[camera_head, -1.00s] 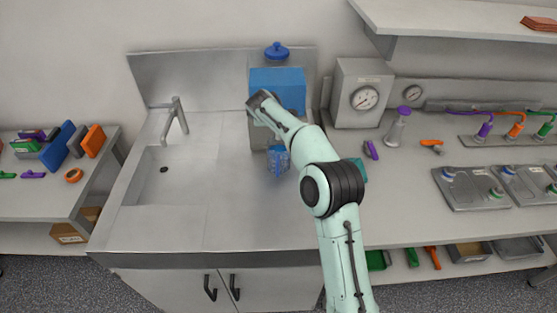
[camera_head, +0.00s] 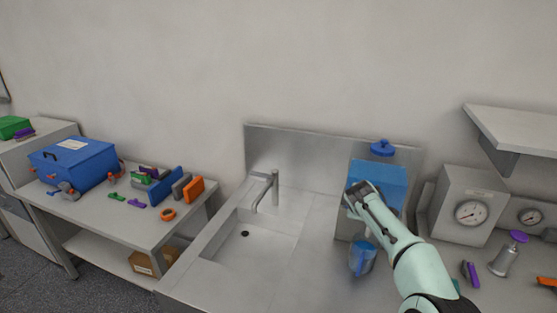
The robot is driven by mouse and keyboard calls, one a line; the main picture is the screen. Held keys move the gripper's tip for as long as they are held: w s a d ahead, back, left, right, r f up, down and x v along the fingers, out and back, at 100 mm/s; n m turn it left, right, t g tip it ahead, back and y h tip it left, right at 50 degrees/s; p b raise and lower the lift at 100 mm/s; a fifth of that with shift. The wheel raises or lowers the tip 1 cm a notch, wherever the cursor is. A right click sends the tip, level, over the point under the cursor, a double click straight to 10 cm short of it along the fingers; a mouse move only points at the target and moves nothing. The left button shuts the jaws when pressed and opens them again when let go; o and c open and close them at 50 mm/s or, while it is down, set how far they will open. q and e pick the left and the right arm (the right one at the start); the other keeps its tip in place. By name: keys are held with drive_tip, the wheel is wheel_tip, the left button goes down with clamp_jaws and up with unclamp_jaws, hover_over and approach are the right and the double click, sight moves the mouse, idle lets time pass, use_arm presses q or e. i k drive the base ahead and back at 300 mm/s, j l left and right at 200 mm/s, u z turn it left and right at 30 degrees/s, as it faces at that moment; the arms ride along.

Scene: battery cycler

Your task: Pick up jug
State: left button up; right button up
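The jug (camera_head: 362,259) is a small blue see-through vessel. It stands upright on the steel counter right of the sink, in front of a blue-and-grey dispenser (camera_head: 378,178) with a blue round cap on top. My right arm comes in from the lower right, and its gripper (camera_head: 352,203) is above the jug, in front of the dispenser's blue face. The gripper looks apart from the jug. Its fingers are small and partly turned away, so whether they are open does not show. My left gripper is not in view.
The sink basin (camera_head: 250,238) and tap (camera_head: 268,190) lie left of the jug. A gauge box (camera_head: 468,208) and a purple-topped bottle (camera_head: 508,255) stand to the right. A side table at left holds a blue toolbox (camera_head: 75,163). The counter between basin and jug is clear.

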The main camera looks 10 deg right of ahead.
sight(363, 253)
drive_tip(key=k+j, duration=0.75)
drive_tip(key=k, duration=0.1)
